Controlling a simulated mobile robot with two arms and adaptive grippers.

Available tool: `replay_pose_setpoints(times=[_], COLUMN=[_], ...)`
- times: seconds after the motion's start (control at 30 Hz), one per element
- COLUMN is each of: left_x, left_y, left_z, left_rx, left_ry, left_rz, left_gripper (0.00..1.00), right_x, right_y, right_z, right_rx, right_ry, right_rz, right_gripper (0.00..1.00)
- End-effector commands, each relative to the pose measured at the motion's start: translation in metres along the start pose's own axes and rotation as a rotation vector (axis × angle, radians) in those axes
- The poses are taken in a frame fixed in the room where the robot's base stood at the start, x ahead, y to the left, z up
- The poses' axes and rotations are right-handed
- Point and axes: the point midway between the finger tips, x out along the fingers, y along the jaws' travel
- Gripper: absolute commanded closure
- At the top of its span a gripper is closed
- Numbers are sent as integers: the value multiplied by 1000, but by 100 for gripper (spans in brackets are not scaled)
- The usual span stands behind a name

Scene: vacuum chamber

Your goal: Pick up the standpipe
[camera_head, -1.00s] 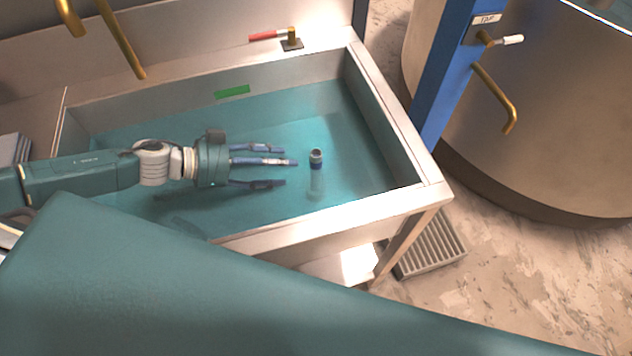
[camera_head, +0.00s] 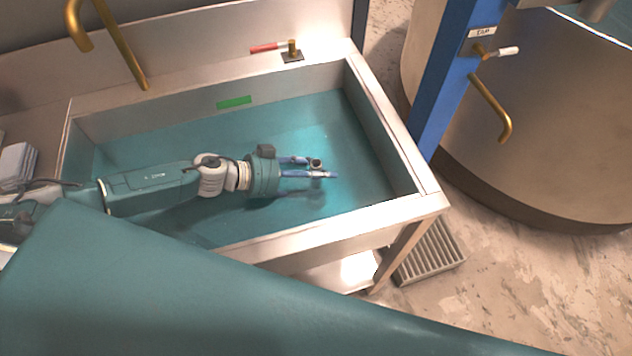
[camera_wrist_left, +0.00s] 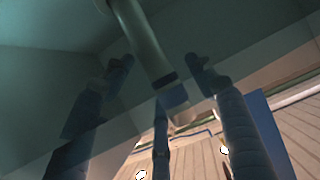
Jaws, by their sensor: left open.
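The standpipe (camera_head: 316,163) stands upright in the teal water of the sink, right of the middle. Its round open top shows between my left gripper's fingers; its lower part is hidden behind a finger. My left gripper (camera_head: 319,168) reaches in level from the left, open, with its fingers on both sides of the pipe. In the left wrist view the pale pipe (camera_wrist_left: 143,42), with a dark band and a blue section, runs between the spread fingers of the gripper (camera_wrist_left: 160,76). Gaps show beside it there. My right gripper is not in view.
The sink's steel rim (camera_head: 398,125) surrounds the arm. A brass spout (camera_head: 120,45) and a red-handled valve (camera_head: 290,50) are at the back. A blue post (camera_head: 440,90) and a large metal tank (camera_head: 570,130) stand to the right. Water right of the pipe is clear.

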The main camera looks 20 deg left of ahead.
Motion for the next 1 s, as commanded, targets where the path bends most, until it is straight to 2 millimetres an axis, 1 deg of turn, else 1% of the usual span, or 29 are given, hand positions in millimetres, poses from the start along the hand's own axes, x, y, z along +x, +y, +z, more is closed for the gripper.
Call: replay_pose_setpoints(times=[0.07, 0.17, 0.2, 0.27, 0.3, 0.37, 0.6, 0.73, 0.87, 1.0], left_x=[0, 0, 0, -1, -1, -1, -1, -4, -10, -22], left_y=[0, 0, 0, 0, 0, 0, 0, -1, -2, -2], left_z=[0, 0, 0, 0, 0, 0, -1, -6, -21, -44], left_rx=[0, 0, 0, 0, 0, 0, 1, 3, 5, 7], left_ry=[-1, -1, -1, -1, -1, -1, 0, 0, 1, 1], left_rz=[0, 0, 0, 0, 0, 0, -1, -1, -1, -1], left_gripper=[44, 62, 70, 82, 90, 100, 100, 100, 100, 100], right_x=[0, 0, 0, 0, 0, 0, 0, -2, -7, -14], right_y=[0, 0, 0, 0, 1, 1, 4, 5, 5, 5], right_z=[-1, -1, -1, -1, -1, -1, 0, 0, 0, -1], right_rx=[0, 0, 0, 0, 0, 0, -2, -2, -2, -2], right_ry=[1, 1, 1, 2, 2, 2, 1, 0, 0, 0], right_rz=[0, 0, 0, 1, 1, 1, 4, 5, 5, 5], right_gripper=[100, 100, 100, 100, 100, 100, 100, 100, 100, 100])
